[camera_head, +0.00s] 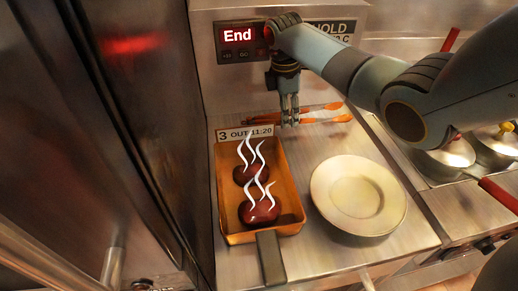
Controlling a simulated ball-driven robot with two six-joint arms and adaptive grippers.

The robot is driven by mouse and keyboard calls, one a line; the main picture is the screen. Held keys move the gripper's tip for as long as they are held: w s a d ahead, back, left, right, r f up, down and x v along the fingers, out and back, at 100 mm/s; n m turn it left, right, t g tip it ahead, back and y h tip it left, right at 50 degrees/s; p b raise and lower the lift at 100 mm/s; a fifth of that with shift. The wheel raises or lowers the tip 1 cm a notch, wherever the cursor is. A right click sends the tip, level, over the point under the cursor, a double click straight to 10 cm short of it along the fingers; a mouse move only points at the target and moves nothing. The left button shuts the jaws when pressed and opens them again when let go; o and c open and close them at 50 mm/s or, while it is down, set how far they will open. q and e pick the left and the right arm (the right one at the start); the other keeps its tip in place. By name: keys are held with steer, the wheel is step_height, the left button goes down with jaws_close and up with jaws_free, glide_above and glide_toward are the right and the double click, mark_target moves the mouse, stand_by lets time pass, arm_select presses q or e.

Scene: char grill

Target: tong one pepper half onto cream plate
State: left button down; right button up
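Two dark red-brown, glossy round pieces lie in a tan rectangular tray (291,190); they look like the pepper halves. One pepper half (262,212) is near the tray's front, the other pepper half (243,174) behind it, both under white steam marks. The cream plate (347,196) is empty, right of the tray. Orange-handled tongs (328,117) lie on the steel counter behind tray and plate. My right gripper (290,121) points down at the left part of the tongs; contact and finger closure are unclear. My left gripper is out of view.
A label reading "3 OUT 11:20" (232,135) stands at the tray's back edge. The tray's dark handle (270,258) points forward. A panel display reads "End" (238,36). Lidded pots (455,154) stand at right. A dark wall (110,120) bounds the left.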

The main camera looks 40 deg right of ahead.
step_height(320, 180, up, 10)
steer(key=p, duration=0.7)
steer(key=shift+r, duration=0.2)
